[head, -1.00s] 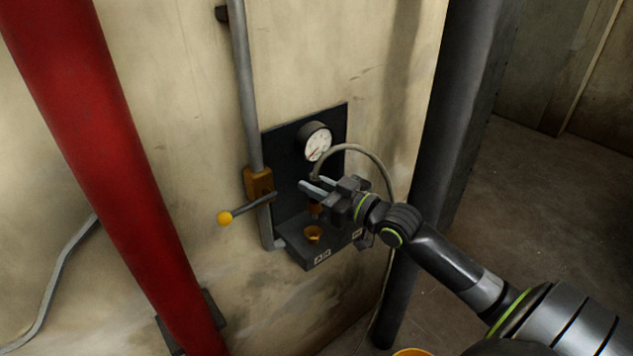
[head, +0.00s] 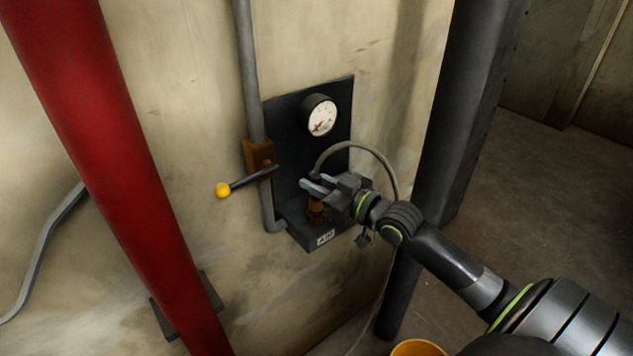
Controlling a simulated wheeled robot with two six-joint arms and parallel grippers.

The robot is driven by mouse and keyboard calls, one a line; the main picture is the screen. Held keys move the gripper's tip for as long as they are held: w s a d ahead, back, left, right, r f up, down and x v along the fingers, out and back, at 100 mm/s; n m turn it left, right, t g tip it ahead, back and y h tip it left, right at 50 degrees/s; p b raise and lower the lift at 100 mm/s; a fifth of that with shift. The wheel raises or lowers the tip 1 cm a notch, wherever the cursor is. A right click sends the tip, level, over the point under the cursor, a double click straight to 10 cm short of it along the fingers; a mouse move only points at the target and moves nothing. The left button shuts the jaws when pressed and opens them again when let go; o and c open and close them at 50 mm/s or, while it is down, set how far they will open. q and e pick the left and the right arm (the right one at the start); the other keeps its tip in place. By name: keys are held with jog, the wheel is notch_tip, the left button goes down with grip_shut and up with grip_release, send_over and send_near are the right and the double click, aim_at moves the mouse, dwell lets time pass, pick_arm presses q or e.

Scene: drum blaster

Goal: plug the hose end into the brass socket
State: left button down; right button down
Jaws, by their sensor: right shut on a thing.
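My right gripper (head: 314,182) is shut on the hose end, in front of the black wall panel. The grey hose (head: 372,150) arches up from the grip and drops behind my wrist to the right. The brass lower part of the hose end (head: 316,207) points down below the fingers. It overlaps the spot of the brass socket on the small black shelf. The socket's cup is mostly covered, so I cannot tell how deep the end sits in it. My left gripper is out of view.
A round gauge (head: 320,116) is on the panel above. A lever with a yellow knob (head: 222,190) sticks out left of the shelf (head: 300,230), which has an "AIR" label. A red pipe (head: 110,150) stands left, a dark column (head: 450,130) right. A yellow rim (head: 417,348) shows at the bottom.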

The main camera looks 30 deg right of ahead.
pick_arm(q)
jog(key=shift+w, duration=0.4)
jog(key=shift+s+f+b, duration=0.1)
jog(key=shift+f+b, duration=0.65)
pick_arm(e)
jog(key=shift+f, duration=0.65)
jog(key=c, duration=1.6)
grip_release()
jog(key=shift+s, duration=0.1)
jog(key=shift+o, duration=0.2)
